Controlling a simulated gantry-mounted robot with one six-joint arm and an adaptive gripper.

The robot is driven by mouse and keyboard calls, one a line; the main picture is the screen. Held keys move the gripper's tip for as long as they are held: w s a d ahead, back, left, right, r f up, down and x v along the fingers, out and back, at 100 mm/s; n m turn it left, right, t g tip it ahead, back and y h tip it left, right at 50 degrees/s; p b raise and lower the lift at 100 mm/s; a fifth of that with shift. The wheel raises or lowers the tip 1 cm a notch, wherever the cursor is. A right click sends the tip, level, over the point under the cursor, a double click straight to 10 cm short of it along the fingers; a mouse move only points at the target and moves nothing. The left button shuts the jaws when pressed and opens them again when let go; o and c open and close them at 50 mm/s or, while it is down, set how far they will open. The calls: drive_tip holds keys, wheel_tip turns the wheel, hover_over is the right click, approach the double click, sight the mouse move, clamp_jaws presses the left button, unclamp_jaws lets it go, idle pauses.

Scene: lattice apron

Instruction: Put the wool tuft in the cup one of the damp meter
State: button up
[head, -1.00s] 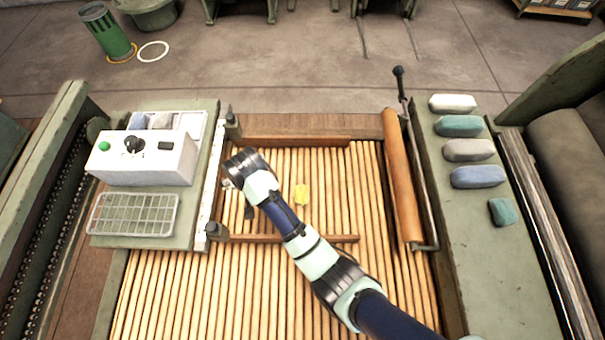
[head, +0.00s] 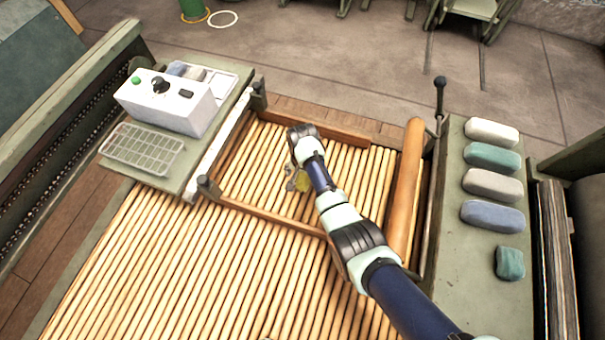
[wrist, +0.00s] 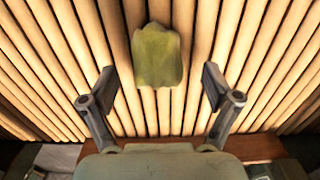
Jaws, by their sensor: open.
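The wool tuft is a small yellow-green clump lying on the wooden slats; it shows in the wrist view (wrist: 157,52) and partly behind my arm in the head view (head: 303,179). My gripper (wrist: 160,80) is open, its two fingers apart on either side of the tuft's near end, with nothing held. In the head view my gripper (head: 292,180) is over the slats beside the tuft, partly hidden by my wrist. A white box (head: 165,105) with a green button and black dial, likely the damp meter, stands on the left plate. I cannot make out which part is cup one.
A wire-grid tray (head: 142,150) lies in front of the white box, and a compartment tray (head: 222,82) with pale pieces sits behind it. Wooden bars frame the slats. An orange-brown roller (head: 407,190) and a shelf of several coloured blocks (head: 492,185) are on the right.

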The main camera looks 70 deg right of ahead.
sight(303, 180)
wheel_tip(303, 180, down, 3)
drive_tip(key=shift+s+f+b, duration=0.1)
drive_tip(key=shift+s+b, duration=0.05)
drive_tip(key=shift+b, duration=0.35)
drive_tip(key=shift+r, duration=0.25)
drive_tip(key=c, duration=1.1)
drive_tip(key=shift+o, duration=0.2)
wheel_tip(303, 180, up, 20)
drive_tip(key=p, duration=1.1)
drive_tip(key=shift+r, duration=0.15)
